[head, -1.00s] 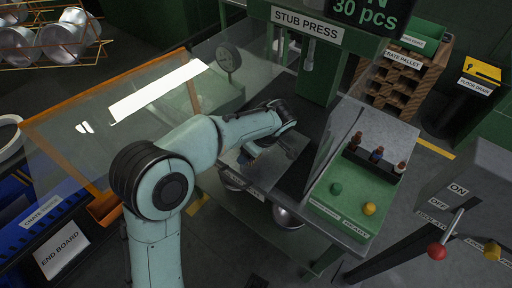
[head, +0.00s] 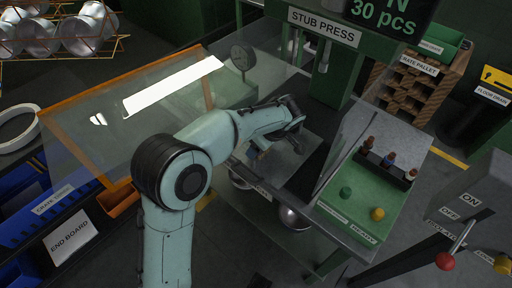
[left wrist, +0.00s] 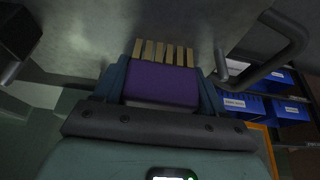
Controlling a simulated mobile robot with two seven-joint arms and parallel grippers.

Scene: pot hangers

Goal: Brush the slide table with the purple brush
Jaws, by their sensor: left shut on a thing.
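The purple brush (left wrist: 162,84) is between the blue fingers of my left gripper (left wrist: 163,82) in the left wrist view. Its tan bristles (left wrist: 165,53) point away from the palm toward a grey surface. In the head view my left gripper (head: 257,150) is low over the grey slide table (head: 286,161), in front of the stub press. My forearm and wrist cover part of the table. The brush is hard to make out there, and I cannot tell whether the bristles touch the table. My right gripper is not in view.
A clear panel (head: 345,150) stands right of the slide table, beside a green button panel (head: 345,211). A pressure gauge (head: 243,57) and an orange-edged clear guard (head: 90,125) are at left. A red-knobbed lever (head: 446,260) is at lower right.

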